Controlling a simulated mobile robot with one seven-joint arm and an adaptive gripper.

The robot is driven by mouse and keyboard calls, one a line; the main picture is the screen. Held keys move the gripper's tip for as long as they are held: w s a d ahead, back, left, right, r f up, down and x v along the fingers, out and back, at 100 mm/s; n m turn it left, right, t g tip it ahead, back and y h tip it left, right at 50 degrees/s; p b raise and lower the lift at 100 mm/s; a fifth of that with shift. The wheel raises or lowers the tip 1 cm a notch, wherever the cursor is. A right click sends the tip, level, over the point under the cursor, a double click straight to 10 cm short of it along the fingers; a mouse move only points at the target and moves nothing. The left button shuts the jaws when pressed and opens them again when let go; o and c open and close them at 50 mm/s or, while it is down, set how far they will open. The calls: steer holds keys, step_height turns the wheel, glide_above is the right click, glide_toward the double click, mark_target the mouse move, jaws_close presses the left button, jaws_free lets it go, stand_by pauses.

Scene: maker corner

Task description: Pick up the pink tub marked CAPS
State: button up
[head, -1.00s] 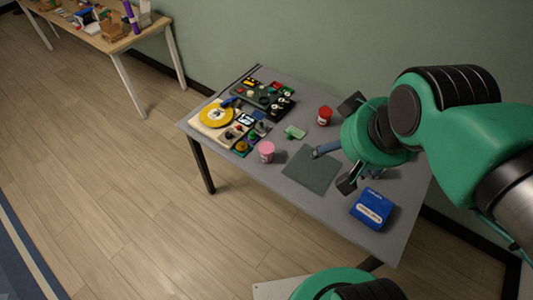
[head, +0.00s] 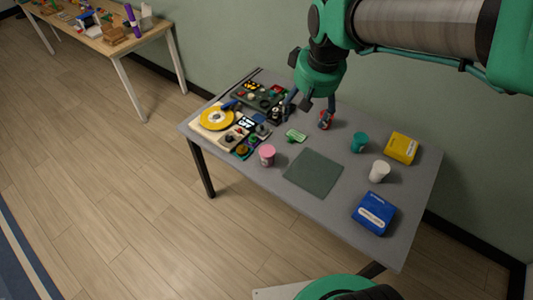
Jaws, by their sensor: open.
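The pink tub (head: 267,155) stands upright near the front left edge of the grey table, left of the dark square mat; its marking is too small to read. My gripper (head: 309,108) is open above the back of the table, with fingers pointing down. It is behind and to the right of the pink tub and well apart from it. One finger overlaps a red tub (head: 324,122) in the picture; I cannot tell whether they touch. Nothing shows between the fingers.
A green block (head: 296,136) lies between the pink and red tubs. Electronics trays (head: 262,97) and a yellow disc (head: 217,117) fill the left side. A teal tub (head: 359,142), white tub (head: 379,171), yellow box (head: 402,148) and blue box (head: 374,213) stand right. The mat (head: 314,173) is bare.

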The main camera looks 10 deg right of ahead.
steer(key=w+a+f+n+g+b, duration=0.1)
steer(key=w+a+f, duration=0.2)
steer(key=w+f, duration=0.7)
steer(key=w+a+f+n+g+b, duration=0.1)
steer(key=w+a+f+n+g, duration=0.1)
steer(key=w+f, duration=0.8)
step_height(320, 180, down, 8)
steer(key=shift+w+a+r, duration=0.15)
steer(key=shift+a+r, duration=0.1)
steer(key=shift+a, duration=0.6)
steer(key=shift+f, duration=0.1)
steer(key=b, duration=0.2)
glide_above(268, 151)
steer(key=shift+w+f, duration=0.15)
steer(key=shift+f, duration=4.1)
steer(key=shift+f+b, duration=0.85)
steer(key=shift+f, duration=1.75)
steer(key=shift+c, duration=0.2)
